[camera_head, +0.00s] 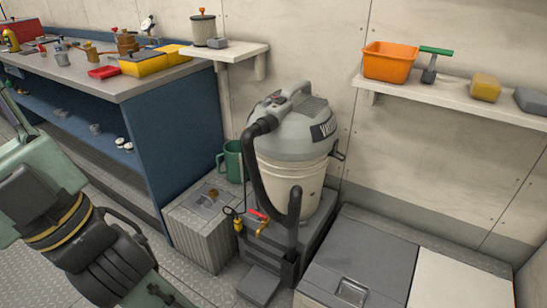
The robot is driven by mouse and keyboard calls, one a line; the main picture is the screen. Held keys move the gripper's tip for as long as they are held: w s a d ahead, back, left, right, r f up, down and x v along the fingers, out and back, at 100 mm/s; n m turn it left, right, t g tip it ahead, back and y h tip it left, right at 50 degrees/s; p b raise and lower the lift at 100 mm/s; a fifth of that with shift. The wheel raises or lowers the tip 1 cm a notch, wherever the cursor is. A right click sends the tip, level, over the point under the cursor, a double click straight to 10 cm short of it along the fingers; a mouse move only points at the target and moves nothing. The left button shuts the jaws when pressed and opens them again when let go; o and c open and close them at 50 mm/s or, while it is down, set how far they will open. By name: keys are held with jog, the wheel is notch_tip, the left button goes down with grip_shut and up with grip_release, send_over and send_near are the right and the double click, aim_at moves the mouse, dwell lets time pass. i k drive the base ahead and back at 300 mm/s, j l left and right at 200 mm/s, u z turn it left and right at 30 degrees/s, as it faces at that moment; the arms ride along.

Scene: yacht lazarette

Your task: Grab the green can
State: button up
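My arm comes in from the left edge. What looks like my gripper (155,294) is at the bottom left, in front of and well apart from the green can. Its fingertips are cut off or hidden, so I cannot tell whether it is open or shut.
A grey vacuum (297,135) with a black hose stands right of the can. A blue workbench (178,135) is at left. A wall shelf (455,98) holds an orange bin (388,64). Some metal floor shows between bench and box.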

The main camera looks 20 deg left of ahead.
aim_at(234, 171)
jog(key=u, duration=0.7)
jog(key=z, duration=0.35)
jog(key=i+j+z, duration=0.15)
jog(key=j+z, duration=0.6)
jog(key=j, duration=0.3)
jog(key=i+j, duration=0.1)
jog(key=j, duration=0.2)
jog(key=i+j, duration=0.15)
jog(key=j, duration=0.15)
jog(key=i+j, duration=0.1)
jog(key=j, duration=0.25)
jog(key=i+j+z, duration=0.1)
jog(key=j, duration=0.2)
jog(key=i+j, duration=0.3)
jog(key=i, duration=0.2)
